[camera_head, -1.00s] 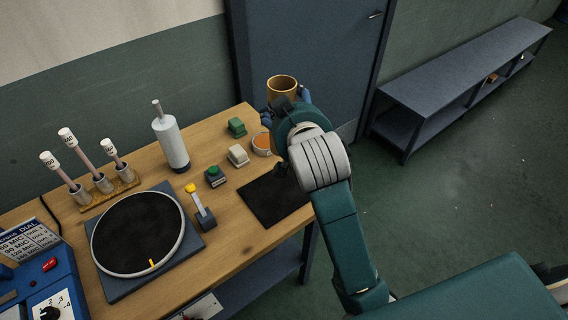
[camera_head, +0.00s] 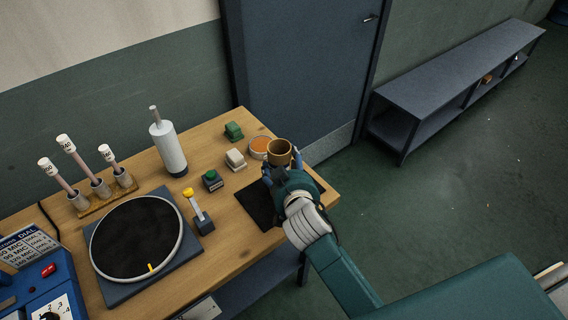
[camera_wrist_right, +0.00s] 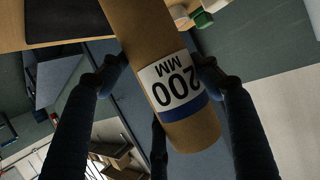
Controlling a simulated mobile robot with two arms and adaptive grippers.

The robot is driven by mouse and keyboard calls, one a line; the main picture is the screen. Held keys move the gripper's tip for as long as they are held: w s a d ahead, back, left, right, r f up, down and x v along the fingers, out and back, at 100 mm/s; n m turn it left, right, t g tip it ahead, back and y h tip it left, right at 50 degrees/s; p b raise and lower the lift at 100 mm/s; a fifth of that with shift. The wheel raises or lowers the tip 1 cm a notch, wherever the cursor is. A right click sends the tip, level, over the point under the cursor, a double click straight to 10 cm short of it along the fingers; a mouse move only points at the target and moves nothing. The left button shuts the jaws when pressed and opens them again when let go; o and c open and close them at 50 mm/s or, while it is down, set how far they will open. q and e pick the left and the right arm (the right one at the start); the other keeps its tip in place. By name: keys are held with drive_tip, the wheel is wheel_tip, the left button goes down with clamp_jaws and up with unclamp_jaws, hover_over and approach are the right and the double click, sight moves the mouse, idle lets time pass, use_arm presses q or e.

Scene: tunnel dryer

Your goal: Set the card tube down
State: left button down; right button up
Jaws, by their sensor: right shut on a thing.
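The card tube (camera_head: 280,150) is brown and hollow, and its open end faces up in the head view. In the right wrist view the card tube (camera_wrist_right: 160,60) carries a white and blue label reading 200 MM. My right gripper (camera_head: 279,168) is shut on the tube, with fingers on both sides of it in the right wrist view (camera_wrist_right: 160,70). The tube is over the right part of the wooden bench (camera_head: 240,258), beside a black mat (camera_head: 257,205). Whether its lower end touches the bench is hidden. My left gripper is not in view.

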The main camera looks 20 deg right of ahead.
drive_tip(key=o, duration=1.1)
drive_tip(key=shift+f, duration=0.1)
drive_tip(key=shift+o, duration=0.2)
drive_tip(key=shift+r, duration=0.2)
drive_tip(key=b+v, duration=0.2)
drive_tip(key=v, duration=1)
drive_tip(key=shift+s+f, duration=0.1)
drive_tip(key=shift+f, duration=0.05)
